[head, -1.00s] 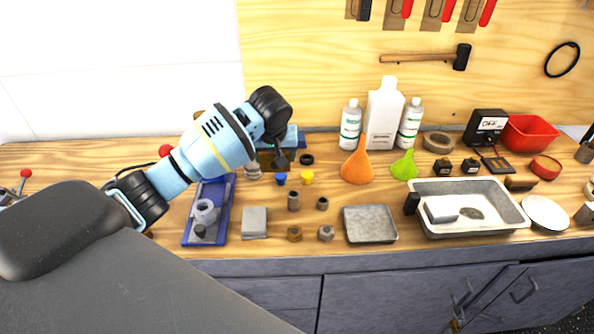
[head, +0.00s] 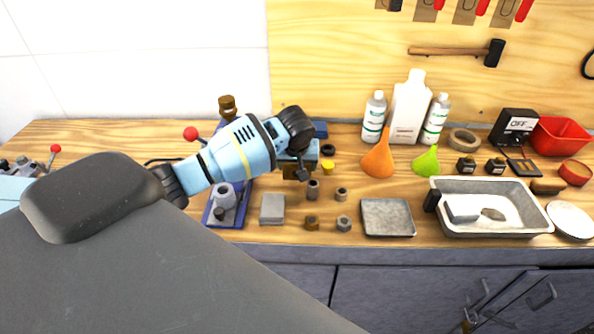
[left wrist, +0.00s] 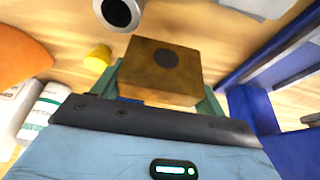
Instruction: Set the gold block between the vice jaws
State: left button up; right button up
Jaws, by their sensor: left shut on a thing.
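My left gripper (left wrist: 160,88) is shut on the gold block (left wrist: 160,72), a brownish-gold cube with a dark round spot. In the head view the block (head: 294,173) shows small and partly hidden under the gripper, above the workbench. A blue fixture with upright walls (left wrist: 238,105) stands to the right of the block in the left wrist view, apart from it. A blue piece (head: 320,130) shows behind the gripper in the head view. I cannot tell which blue thing is the vice, and no jaw gap shows clearly. My right gripper is not in view.
Small cylinders (head: 313,190) and a yellow cup (head: 327,168) are close by. Orange (head: 378,158) and green funnels, bottles, a grey tray (head: 388,231) and a basin stand further right.

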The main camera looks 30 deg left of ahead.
pick_arm(q)
jog(key=shift+f, duration=1.25)
jog(key=shift+f, duration=0.1)
jog(key=o, duration=1.3)
jog(key=shift+f, duration=0.1)
jog(key=shift+c, duration=0.2)
jog(key=v, duration=1.2)
jog(key=shift+o, duration=0.5)
jog(key=shift+w, duration=0.1)
